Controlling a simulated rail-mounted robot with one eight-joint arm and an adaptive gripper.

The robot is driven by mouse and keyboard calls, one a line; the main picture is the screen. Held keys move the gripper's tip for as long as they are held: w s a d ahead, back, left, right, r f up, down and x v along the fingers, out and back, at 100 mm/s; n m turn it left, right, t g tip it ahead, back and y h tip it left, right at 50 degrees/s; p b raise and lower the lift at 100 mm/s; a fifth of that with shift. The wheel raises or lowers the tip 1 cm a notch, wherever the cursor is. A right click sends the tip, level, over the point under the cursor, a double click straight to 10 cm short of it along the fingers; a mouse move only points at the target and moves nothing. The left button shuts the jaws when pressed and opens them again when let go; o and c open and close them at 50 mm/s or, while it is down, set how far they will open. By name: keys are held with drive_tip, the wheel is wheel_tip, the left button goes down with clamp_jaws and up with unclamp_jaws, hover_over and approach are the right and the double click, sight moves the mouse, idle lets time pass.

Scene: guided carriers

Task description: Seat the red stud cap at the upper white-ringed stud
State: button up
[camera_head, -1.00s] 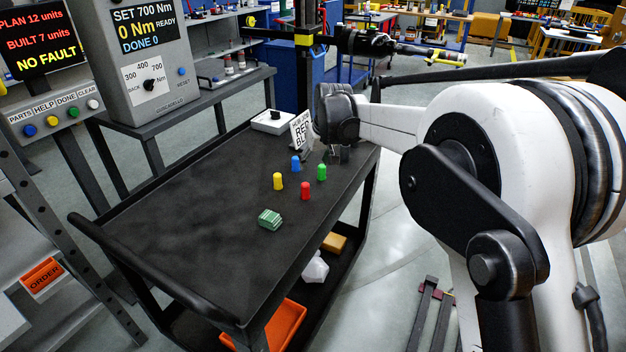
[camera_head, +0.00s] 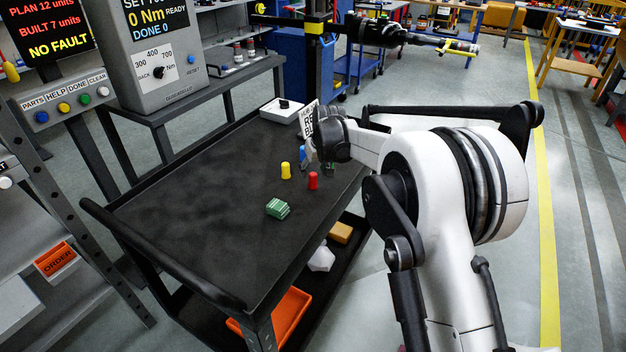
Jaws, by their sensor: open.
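The red stud cap (camera_head: 313,181) stands upright on the black cart top (camera_head: 190,225), near its right side. A yellow cap (camera_head: 286,171) stands to the left of the red one. A blue cap (camera_head: 302,154) shows behind, beside my gripper. I cannot make out a white-ringed stud.
A small green stack (camera_head: 277,208) lies on the cart in front of the caps. A sign card (camera_head: 308,120) and a white box (camera_head: 283,110) stand at the cart's far end. The torque console (camera_head: 155,55) is beyond the left edge. The cart's near left is clear.

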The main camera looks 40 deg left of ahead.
sight(313, 174)
drive_tip(key=shift+x, duration=2)
drive_tip(key=shift+w+d, duration=0.1)
drive_tip(key=shift+w, duration=0.05)
drive_tip(key=c, duration=0.9)
